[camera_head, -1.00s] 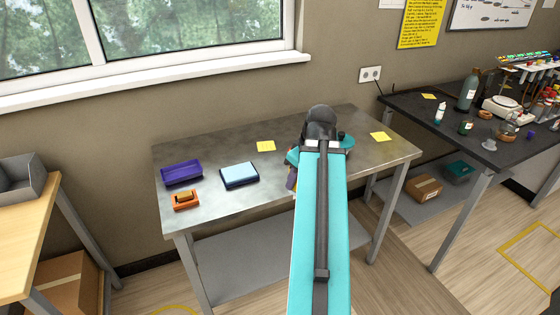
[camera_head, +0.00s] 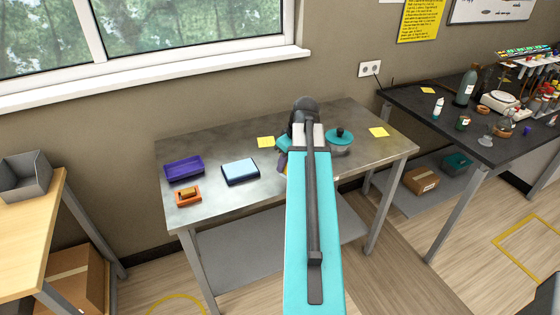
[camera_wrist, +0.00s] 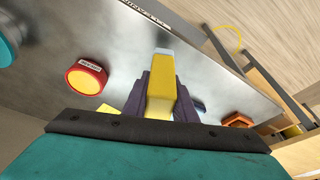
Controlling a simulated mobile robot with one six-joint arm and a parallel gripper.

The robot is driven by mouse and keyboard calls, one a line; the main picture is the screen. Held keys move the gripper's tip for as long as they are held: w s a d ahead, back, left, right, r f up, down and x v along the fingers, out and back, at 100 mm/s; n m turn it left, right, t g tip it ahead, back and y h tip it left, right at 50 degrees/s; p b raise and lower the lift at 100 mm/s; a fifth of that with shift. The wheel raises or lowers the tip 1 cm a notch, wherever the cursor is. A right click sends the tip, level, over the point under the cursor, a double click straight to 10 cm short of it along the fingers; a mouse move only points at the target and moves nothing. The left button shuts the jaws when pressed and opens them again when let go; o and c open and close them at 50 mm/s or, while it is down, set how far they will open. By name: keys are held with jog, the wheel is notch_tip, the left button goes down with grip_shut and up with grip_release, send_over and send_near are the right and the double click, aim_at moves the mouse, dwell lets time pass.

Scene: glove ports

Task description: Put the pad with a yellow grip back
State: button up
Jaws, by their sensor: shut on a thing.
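A pad with a yellow grip (camera_wrist: 163,85) is in my gripper (camera_wrist: 165,98), between its two dark purple-grey fingers in the wrist view. Its far end is pale. The gripper is shut on it, above the steel table (camera_head: 215,208). In the head view my arm hides the pad and most of the gripper. Left of the arm on the table are an open purple tray (camera_head: 184,168), a dark blue case with a light blue top (camera_head: 240,172) and an orange holder (camera_head: 187,198) with a yellowish block in it. The orange holder also shows in the wrist view (camera_wrist: 238,120).
A red round container with a yellow top (camera_wrist: 87,78) shows in the wrist view, left of the held pad. A pot with a teal lid (camera_head: 340,138) stands right of my arm. Yellow notes (camera_head: 266,142) (camera_head: 378,132) lie flat.

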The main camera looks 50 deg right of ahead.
jog(key=w, duration=0.1)
jog(key=w+d+p, duration=0.1)
jog(key=w, duration=0.1)
jog(key=w+d, duration=0.1)
jog(key=w, duration=0.1)
jog(key=shift+d+f, duration=0.25)
jog(key=shift+f+p, duration=0.15)
jog(key=shift+p, duration=0.2)
jog(key=shift+f+p, duration=0.7)
jog(key=shift+f, duration=0.95)
jog(key=shift+f, duration=0.15)
jog(key=o, duration=1)
jog(key=shift+o, duration=0.2)
jog(key=b+v, duration=0.2)
jog(key=v, duration=1)
jog(key=shift+b, duration=0.4)
